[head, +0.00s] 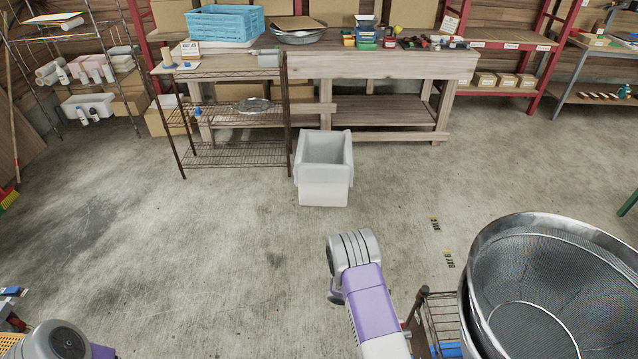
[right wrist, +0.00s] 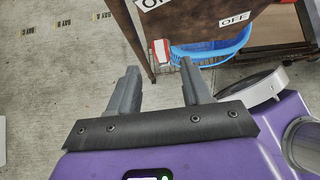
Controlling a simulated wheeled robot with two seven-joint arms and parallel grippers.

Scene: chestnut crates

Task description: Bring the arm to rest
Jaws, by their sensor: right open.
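My right gripper (right wrist: 159,67) is open in the right wrist view, its two dark fingers apart with nothing between them. Beyond the fingertips are bare concrete floor and the edge of a dark brown panel (right wrist: 200,22) with "OFF" labels. In the head view my right arm (head: 365,295) reaches up from the bottom centre, its grey joint over open floor; its gripper does not show there. Part of my left arm (head: 55,342) shows at the bottom left corner; its gripper is out of view.
Large mesh sieves (head: 480,300) stand close at the right, above a wire rack (head: 440,315). A lined white bin (head: 323,190) stands ahead on the floor. A wooden bench (head: 375,66) and wire shelf (head: 235,160) are behind it. A blue basket (right wrist: 215,50) is near the right gripper.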

